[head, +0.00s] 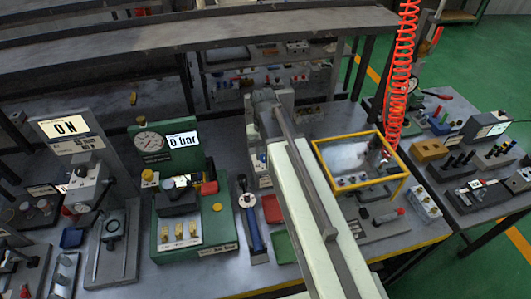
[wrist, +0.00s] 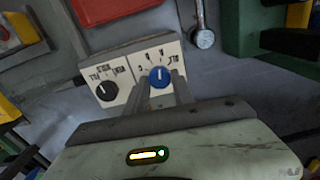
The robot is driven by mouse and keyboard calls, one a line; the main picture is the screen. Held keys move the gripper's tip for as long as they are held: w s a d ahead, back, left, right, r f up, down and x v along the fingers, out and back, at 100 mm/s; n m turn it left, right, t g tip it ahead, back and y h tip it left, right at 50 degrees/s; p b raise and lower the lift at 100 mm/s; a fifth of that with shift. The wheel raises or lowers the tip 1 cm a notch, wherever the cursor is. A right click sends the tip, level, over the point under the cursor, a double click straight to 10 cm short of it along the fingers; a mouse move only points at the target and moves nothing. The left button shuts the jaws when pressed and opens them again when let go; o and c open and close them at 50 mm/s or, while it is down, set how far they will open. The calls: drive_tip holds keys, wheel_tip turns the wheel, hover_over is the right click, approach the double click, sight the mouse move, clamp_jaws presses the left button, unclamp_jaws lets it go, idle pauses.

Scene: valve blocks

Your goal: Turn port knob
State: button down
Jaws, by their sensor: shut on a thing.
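A pale panel with two knobs stands in the wrist view (wrist: 128,62). Its black knob (wrist: 106,91) is on the left and its blue knob (wrist: 159,74) on the right, each with a white pointer line and printed labels around it. I cannot read which label says port. My gripper (wrist: 159,82) has its fingers on either side of the blue knob, shut on it. The blue knob's pointer stands roughly upright in the picture. In the head view the panel (head: 257,165) shows partly beside my arm, which hides the gripper's fingers.
A red pad (head: 272,208) and a blue-handled tool (head: 251,218) lie near the panel. A green gauge station (head: 165,150) stands to the left. A yellow-framed tray (head: 345,155) and a hanging red coiled hose (head: 402,80) are to the right.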

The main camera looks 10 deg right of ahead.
drive_tip(key=m, duration=0.4)
drive_tip(key=shift+w+m, duration=0.15)
drive_tip(key=shift+m, duration=0.15)
drive_tip(key=m, duration=0.4)
drive_tip(key=shift+d, duration=0.15)
drive_tip(key=shift+m, duration=0.3)
drive_tip(key=c, duration=1.1)
unclamp_jaws()
drive_tip(key=shift+o, duration=0.2)
wheel_tip(320, 180, up, 8)
drive_tip(key=p, duration=0.8)
drive_tip(key=shift+r, duration=0.1)
drive_tip(key=shift+f, duration=0.2)
